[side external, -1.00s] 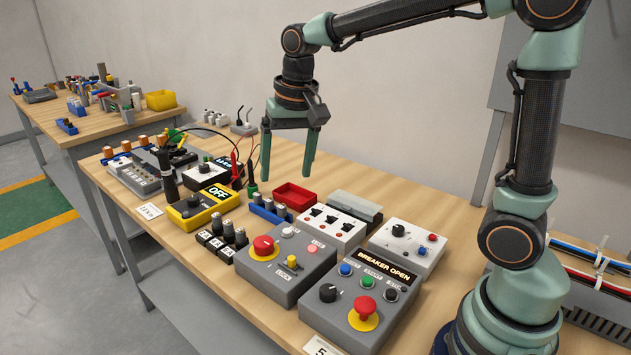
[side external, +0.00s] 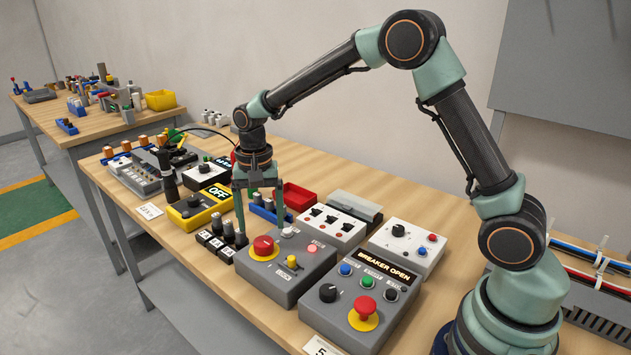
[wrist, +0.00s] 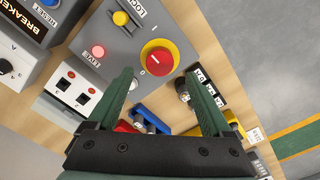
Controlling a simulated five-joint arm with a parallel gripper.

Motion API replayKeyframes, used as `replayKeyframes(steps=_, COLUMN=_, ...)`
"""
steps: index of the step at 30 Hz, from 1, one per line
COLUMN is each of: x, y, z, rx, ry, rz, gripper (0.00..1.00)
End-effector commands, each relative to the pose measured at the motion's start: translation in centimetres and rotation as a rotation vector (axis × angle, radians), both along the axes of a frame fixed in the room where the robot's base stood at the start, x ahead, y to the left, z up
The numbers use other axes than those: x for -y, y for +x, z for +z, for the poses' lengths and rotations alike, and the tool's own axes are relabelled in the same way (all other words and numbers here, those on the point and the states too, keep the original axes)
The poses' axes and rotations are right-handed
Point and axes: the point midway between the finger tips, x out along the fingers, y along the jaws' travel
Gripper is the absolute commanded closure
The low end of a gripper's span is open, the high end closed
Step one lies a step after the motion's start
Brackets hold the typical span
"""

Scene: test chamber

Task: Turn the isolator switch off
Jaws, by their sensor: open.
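The isolator switch is a red rotary knob (side external: 264,246) on a yellow disc, on top of a grey box (side external: 290,285). In the wrist view the knob (wrist: 158,58) bears a short white line, and a 0 mark is printed beside the disc. A yellow lock lever (side external: 292,261) and a pale pink-red LIVE lamp (side external: 312,248) are on the same box; the lamp (wrist: 99,51) looks lit. My gripper (side external: 259,222) is open and empty, pointing down above the knob. In the wrist view its fingertips (wrist: 158,79) are spread to either side of the knob, apart from it.
Small black-and-grey switches (side external: 222,239) stand close left of the box. A BREAKER OPEN panel (side external: 362,300) with a red mushroom button stands to the right. A red tray (side external: 296,195), a three-toggle box (side external: 330,226) and a yellow OFF unit (side external: 201,208) crowd the bench.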

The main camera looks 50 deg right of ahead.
Motion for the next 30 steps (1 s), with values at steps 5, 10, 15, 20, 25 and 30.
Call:
replayKeyframes(steps=5, x=0.0, y=-0.1, z=-3.0, rx=-0.003, ry=0.0, rz=0.0, gripper=0.16)
replayKeyframes(steps=10, x=0.0, y=0.0, z=-4.6, rx=-0.001, ry=0.0, rz=0.001, gripper=0.16)
replayKeyframes(steps=15, x=0.0, y=0.0, z=-5.0, rx=0.0, ry=0.0, rz=0.001, gripper=0.16)
replayKeyframes(steps=20, x=0.0, y=0.0, z=-5.0, rx=0.001, ry=0.001, rz=0.001, gripper=0.16)
replayKeyframes(steps=25, x=0.0, y=0.0, z=-5.0, rx=0.001, ry=0.001, rz=0.001, gripper=0.66)
replayKeyframes(steps=30, x=0.0, y=0.0, z=-5.0, rx=0.001, ry=0.0, rz=0.001, gripper=1.0)
